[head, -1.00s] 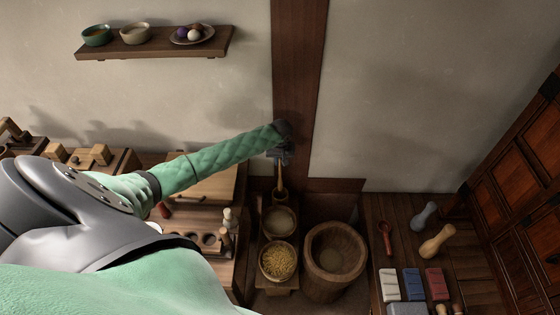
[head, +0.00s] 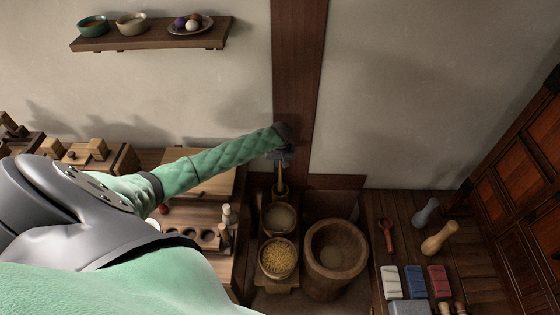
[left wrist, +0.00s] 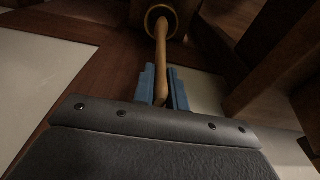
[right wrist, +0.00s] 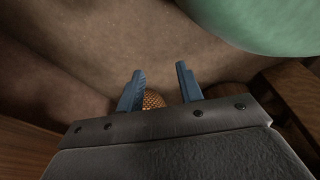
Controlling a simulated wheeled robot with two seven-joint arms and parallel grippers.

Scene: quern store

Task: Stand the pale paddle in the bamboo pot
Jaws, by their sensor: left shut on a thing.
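My left gripper (head: 279,157) is shut on the pale paddle (left wrist: 162,52), a light wooden stick with a rounded handle end. In the left wrist view the gripper's blue fingers (left wrist: 162,86) close on both sides of the handle. The paddle runs away from the gripper into the mouth of the bamboo pot (left wrist: 150,14), a dark round opening with a yellowish rim. Its far end is hidden there, so I cannot tell whether it touches the bottom. My right gripper (right wrist: 160,76) is open and empty, and it is outside the head view.
Below the paddle stand a round bowl (head: 279,204) and a bowl of yellow strands (head: 278,258). A large wooden tub (head: 311,272) is to their right. A bench with blocks and tools (head: 385,215) is at right. A wall shelf (head: 150,43) holds bowls. A woven orange thing (right wrist: 152,99) shows beyond my right fingers.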

